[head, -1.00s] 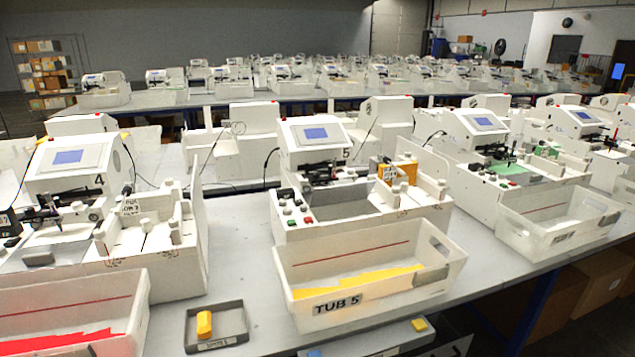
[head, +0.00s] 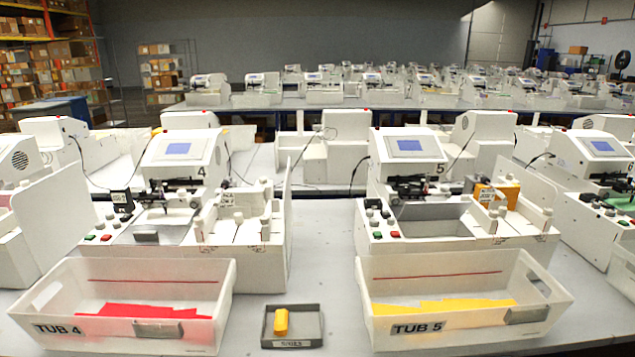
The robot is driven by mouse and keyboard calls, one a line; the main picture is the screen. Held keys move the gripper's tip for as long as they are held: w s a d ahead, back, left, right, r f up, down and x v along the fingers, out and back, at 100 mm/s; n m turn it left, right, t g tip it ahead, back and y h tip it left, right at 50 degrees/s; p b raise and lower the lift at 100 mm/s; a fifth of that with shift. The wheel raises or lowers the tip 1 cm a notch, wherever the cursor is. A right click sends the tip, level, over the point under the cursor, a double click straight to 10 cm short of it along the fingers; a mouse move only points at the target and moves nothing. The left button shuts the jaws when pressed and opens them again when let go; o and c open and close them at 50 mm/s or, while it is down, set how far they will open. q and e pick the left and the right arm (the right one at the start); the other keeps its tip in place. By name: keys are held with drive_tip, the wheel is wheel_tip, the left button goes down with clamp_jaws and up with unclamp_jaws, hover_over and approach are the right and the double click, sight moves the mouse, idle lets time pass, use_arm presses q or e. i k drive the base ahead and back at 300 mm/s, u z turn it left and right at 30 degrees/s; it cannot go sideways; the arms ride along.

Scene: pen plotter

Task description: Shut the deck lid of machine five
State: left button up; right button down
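Machine five (head: 412,150) is a white plotter with a blue screen and a "5" on its front, right of the middle. Its grey deck (head: 432,212) shows below the pen carriage, with green and red buttons at its left. A white panel (head: 535,186) stands tilted at the machine's right side, behind a yellow block; I cannot tell for sure if it is the deck lid. Tub 5 (head: 480,262), translucent with yellow sheets, stands in front of the machine. Neither gripper is in view.
Machine four (head: 185,152) stands to the left with an upright white panel (head: 288,200) at its right side. Tub 4 (head: 160,268) holds red sheets. A small dark tray (head: 318,338) with a yellow piece lies between the tubs. Bare table shows between the machines.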

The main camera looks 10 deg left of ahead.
sight(434, 208)
drive_tip(key=u, duration=0.75)
drive_tip(key=i, duration=0.45)
